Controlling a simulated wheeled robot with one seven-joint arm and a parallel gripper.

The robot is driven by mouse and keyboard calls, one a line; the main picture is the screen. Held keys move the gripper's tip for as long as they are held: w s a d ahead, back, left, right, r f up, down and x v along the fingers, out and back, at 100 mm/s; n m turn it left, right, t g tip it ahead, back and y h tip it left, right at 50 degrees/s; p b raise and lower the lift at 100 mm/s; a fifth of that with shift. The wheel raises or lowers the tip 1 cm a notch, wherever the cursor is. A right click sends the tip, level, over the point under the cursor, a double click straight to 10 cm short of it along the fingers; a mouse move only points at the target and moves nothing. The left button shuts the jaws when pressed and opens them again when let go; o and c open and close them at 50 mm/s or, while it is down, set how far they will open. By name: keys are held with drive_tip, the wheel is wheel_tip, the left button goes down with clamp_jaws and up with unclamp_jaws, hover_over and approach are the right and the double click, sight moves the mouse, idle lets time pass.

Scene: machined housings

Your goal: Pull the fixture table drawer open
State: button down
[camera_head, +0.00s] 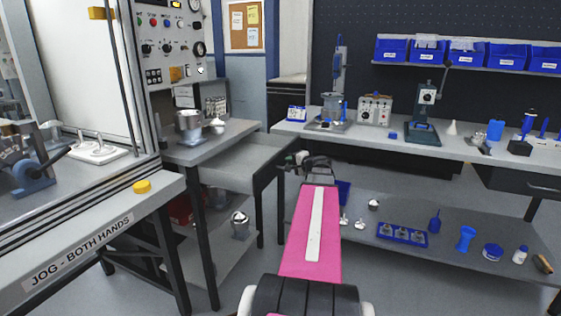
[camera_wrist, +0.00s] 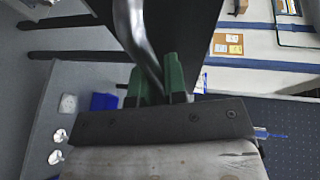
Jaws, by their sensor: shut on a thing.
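The fixture table (camera_head: 212,141) stands left of centre in the head view, with a grey top and dark legs. Its drawer (camera_head: 235,162) stands out from the table's right side, open, with its pale inside showing and a dark front panel facing my arm. My gripper (camera_head: 301,160) is at that front panel. In the wrist view the green fingers of my gripper (camera_wrist: 157,82) are shut on a bent metal bar handle (camera_wrist: 138,35). The dark drawer front (camera_wrist: 185,40) is behind it. The exact finger contact is partly hidden.
A workbench (camera_head: 400,150) with tools and blue bins (camera_head: 435,50) runs along the back right. Its lower shelf (camera_head: 400,215) holds several blue items. A machine with a yellow button (camera_head: 141,186) is at the left. Grey floor is free between the table and my arm.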

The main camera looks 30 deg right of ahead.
drive_tip(key=shift+s+d, duration=0.45)
drive_tip(key=shift+s, duration=0.15)
drive_tip(key=c, duration=1.2)
unclamp_jaws()
drive_tip(key=shift+s, duration=0.1)
drive_tip(key=v, duration=1)
drive_tip(key=shift+s+d, duration=0.15)
drive_tip(key=shift+s, duration=0.15)
